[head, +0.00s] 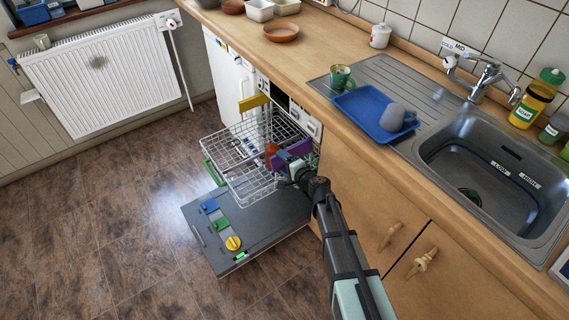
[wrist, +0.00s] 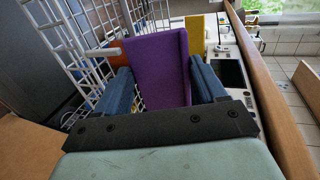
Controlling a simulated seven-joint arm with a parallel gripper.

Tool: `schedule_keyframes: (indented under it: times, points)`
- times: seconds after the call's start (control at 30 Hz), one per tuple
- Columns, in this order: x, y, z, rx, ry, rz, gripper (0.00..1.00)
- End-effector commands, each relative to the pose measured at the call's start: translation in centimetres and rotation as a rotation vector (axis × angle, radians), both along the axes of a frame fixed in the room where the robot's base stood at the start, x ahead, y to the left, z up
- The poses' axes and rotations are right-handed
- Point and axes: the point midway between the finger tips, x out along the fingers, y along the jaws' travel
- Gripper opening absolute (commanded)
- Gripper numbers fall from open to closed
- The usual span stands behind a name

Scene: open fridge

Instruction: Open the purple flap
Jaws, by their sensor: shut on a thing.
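The purple flap (head: 300,147) is at the right side of the wire rack in the open dishwasher. In the wrist view the purple flap (wrist: 160,68) stands tall between my two blue fingers. My gripper (head: 284,159) is at the flap, with the arm reaching in from the lower right. In the wrist view my gripper (wrist: 166,82) is shut on the flap, one finger at each side. The flap's lower part is hidden behind the dark gripper bar.
The wire rack (head: 235,187) stands out over the lowered dishwasher door (head: 200,237). A yellow flap (head: 253,102) and an orange piece (head: 271,153) are close by. The wooden counter (head: 330,55) rises at the right. The floor at the left (head: 80,220) is clear.

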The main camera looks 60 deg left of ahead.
Motion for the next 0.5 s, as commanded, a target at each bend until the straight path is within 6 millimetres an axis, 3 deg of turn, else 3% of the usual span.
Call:
schedule_keyframes:
  times: [0.17, 0.2, 0.43, 0.5]
  points:
    - [-0.13, 0.12, -0.01, 0.0, 0.0, 0.005, 0.4]
    - [-0.13, 0.12, -0.01, 0.0, 0.0, 0.005, 0.72]
    - [-0.08, 0.08, 0.01, 0.0, 0.0, 0.003, 0.94]
    - [-0.07, 0.07, 0.01, 0.0, 0.0, 0.002, 0.96]
